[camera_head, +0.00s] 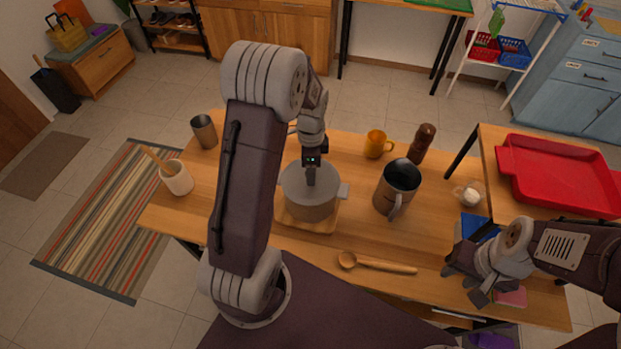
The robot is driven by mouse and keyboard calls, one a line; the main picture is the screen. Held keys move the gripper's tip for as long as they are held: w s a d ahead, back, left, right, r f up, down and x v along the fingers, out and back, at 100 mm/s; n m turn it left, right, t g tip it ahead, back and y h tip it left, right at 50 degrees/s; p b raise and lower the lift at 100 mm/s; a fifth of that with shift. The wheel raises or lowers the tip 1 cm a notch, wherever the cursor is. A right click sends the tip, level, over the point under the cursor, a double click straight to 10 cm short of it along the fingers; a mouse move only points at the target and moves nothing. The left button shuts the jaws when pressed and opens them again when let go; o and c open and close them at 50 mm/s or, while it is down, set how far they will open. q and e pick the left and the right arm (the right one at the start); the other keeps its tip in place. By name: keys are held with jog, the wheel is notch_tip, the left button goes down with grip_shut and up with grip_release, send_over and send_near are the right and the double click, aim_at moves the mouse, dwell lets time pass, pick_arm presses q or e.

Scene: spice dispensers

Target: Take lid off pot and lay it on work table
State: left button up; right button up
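A grey pot (309,207) with side handles stands on a wooden board (318,226) on the wooden work table (245,243). A flat grey lid (328,184) appears to cover its top. My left gripper (311,181) points down at the middle of the lid. Its fingers and any lid knob overlap in view, so I cannot tell whether it grips. My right gripper (465,284) is open and empty near the front right of the table, low over a blue item (474,229) and a pink item (512,297).
A dark metal pitcher (396,189), orange mug (376,146), brown mill (422,143) and small glass jar (469,194) stand right of the pot. A wooden spoon (377,264) lies in front. A cup (204,132) and white crock (176,179) stand left.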

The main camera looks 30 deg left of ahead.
pick_arm(q)
jog(key=shift+w, duration=0.1)
grip_shut()
dwell(1.3)
